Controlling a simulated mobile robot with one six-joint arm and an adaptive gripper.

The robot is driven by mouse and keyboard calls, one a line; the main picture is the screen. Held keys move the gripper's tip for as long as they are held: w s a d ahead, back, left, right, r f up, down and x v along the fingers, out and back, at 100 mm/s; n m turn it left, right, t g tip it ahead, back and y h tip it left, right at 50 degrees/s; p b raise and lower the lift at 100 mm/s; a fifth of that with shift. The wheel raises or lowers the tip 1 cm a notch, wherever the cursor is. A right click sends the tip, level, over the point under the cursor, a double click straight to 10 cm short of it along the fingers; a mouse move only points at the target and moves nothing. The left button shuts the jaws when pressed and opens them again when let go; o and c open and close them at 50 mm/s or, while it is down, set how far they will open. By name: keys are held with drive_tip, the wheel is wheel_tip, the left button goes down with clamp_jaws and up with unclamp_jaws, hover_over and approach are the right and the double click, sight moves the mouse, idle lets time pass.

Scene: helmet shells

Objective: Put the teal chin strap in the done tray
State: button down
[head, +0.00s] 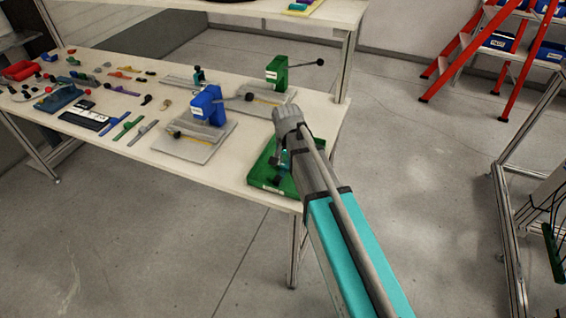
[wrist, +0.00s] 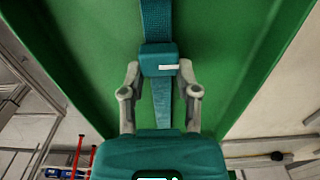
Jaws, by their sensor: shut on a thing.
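The teal chin strap (wrist: 157,25) runs down the middle of the wrist view, with a teal buckle (wrist: 157,58) on it. My gripper (wrist: 160,75) has its two grey fingers on either side of the buckle, shut on the strap. Behind the strap lies the green floor of a tray, the green tray (wrist: 80,40). In the head view this green tray (head: 258,180) is at the table's front right corner, with my gripper over it and partly hiding it. A small teal bit of the strap shows there. I cannot tell whether the strap touches the tray floor.
A blue clamp-like fixture (head: 207,105) and a green one (head: 277,72) stand on grey plates left of and behind the tray. Several straps and small parts lie on the left of the table (head: 195,170). A red stepladder (head: 480,45) stands at the back right.

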drive_tip(key=shift+f, duration=0.15)
drive_tip(key=shift+c, duration=1.7)
unclamp_jaws()
wheel_tip(320, 180, up, 12)
drive_tip(key=p, duration=1.2)
drive_tip(key=shift+r, duration=0.2)
drive_tip(key=s+d+n, duration=0.4)
drive_tip(key=s+d, duration=0.9)
drive_tip(key=d, duration=0.5)
drive_tip(key=shift+s+d, duration=0.15)
drive_tip(key=shift+s, duration=0.2)
